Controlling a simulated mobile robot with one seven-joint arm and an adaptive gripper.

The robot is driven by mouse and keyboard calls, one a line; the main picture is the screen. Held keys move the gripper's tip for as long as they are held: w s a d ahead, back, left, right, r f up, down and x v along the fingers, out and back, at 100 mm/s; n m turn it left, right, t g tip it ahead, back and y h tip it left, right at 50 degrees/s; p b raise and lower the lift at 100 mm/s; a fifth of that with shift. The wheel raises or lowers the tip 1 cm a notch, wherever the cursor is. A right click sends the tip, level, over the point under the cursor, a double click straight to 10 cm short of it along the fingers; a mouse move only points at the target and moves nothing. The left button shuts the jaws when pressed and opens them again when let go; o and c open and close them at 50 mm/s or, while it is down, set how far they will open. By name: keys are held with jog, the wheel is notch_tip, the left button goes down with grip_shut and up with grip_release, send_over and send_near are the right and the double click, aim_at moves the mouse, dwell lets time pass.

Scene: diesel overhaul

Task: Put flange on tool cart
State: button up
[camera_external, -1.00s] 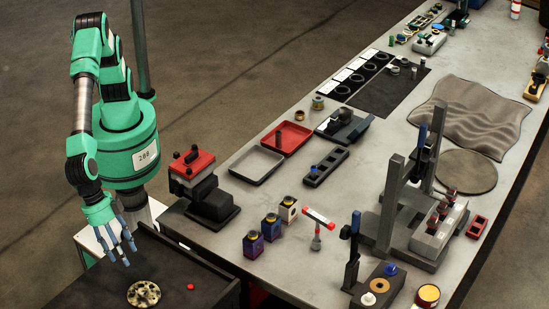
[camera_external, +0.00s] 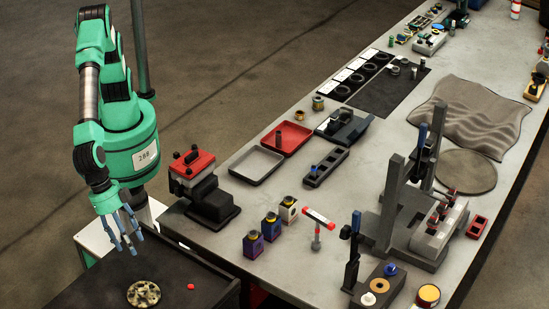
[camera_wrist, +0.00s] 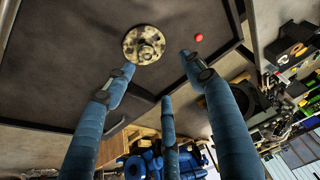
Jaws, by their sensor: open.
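The flange (camera_external: 144,294) is a round, mottled brassy disc with a raised hub. It lies flat on the dark top of the tool cart (camera_external: 85,296) at the lower left, and also shows in the wrist view (camera_wrist: 144,44), on the dark cart top (camera_wrist: 70,60). My gripper (camera_external: 130,249) has blue-grey fingers, spread open and empty. It hangs above the cart, behind and slightly left of the flange in the external view, apart from it. In the wrist view the fingers (camera_wrist: 158,75) point toward the flange, with nothing between them.
A small red item (camera_external: 191,286) lies on the cart right of the flange. The grey workbench (camera_external: 330,205) stands to the right, with a black-and-red press-like fixture (camera_external: 205,190), a grey tray (camera_external: 257,165), a red tray (camera_external: 293,140) and small bottles (camera_external: 271,225) near its left edge.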

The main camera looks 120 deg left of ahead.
jog(key=s+a+r, duration=0.1)
jog(key=a+r, duration=0.5)
jog(key=a, duration=0.4)
jog(key=s+a+r, duration=0.1)
jog(key=a+r, duration=0.5)
jog(key=a, duration=0.3)
jog(key=s+a+r, duration=0.3)
jog(key=s+a, duration=0.1)
jog(key=a, duration=0.5)
jog(key=s+a+r, duration=0.4)
jog(key=a, duration=0.4)
jog(key=s+a+r, duration=0.1)
jog(key=s+a, duration=1.1)
jog(key=a, duration=0.1)
jog(key=s+a+f, duration=0.2)
jog(key=s+a, duration=0.2)
jog(key=s, duration=0.3)
jog(key=s+a+f+t, duration=0.1)
jog(key=s+a, duration=0.3)
jog(key=s, duration=0.4)
jog(key=shift+f, duration=0.45)
jog(key=shift+w, duration=0.1)
notch_tip(320, 180, down, 3)
jog(key=b, duration=0.3)
